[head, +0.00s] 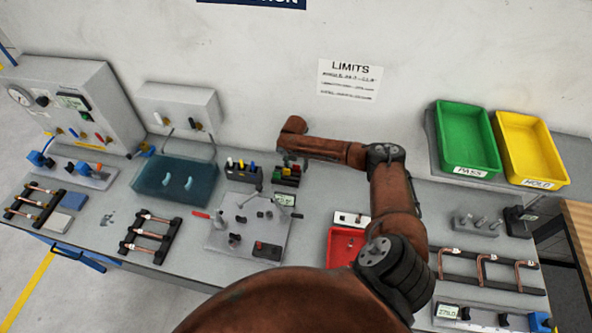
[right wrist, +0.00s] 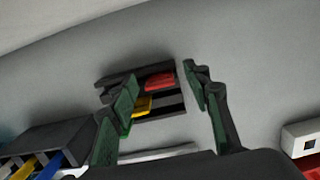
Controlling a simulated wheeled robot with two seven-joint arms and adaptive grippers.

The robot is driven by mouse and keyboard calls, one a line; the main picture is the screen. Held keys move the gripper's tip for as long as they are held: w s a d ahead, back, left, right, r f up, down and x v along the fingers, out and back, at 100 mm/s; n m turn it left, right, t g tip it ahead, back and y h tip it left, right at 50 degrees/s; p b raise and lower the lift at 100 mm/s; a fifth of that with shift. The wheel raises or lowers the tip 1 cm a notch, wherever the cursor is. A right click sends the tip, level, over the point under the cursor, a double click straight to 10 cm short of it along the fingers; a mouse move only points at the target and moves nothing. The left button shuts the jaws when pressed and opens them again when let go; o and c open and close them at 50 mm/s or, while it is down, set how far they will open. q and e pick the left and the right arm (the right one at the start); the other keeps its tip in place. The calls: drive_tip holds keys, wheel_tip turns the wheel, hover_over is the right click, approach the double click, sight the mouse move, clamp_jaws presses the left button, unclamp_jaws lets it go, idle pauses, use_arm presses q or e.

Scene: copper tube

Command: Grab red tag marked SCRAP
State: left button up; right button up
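A red tag (right wrist: 158,81) lies in a dark slotted rack (right wrist: 178,108) in the right wrist view, with a yellow tag (right wrist: 142,105) and a bit of green beside it. Any lettering on the red tag is too small to read. The rack also shows in the head view (head: 287,182), just below my right wrist. My right gripper (right wrist: 162,80) is open and empty. Its two fingers stand apart on either side of the red tag in the wrist view, with no contact visible. My left gripper is out of view.
A dark holder with coloured handles (head: 243,172) stands just left of the rack. A fixture plate (head: 245,238) is in front, a red tray (head: 342,250) to the right, partly hidden by my arm. Green (head: 467,140) and yellow (head: 530,150) bins stand at the back right.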

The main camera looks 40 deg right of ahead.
drive_tip(key=c, duration=0.8)
drive_tip(key=shift+r, duration=0.15)
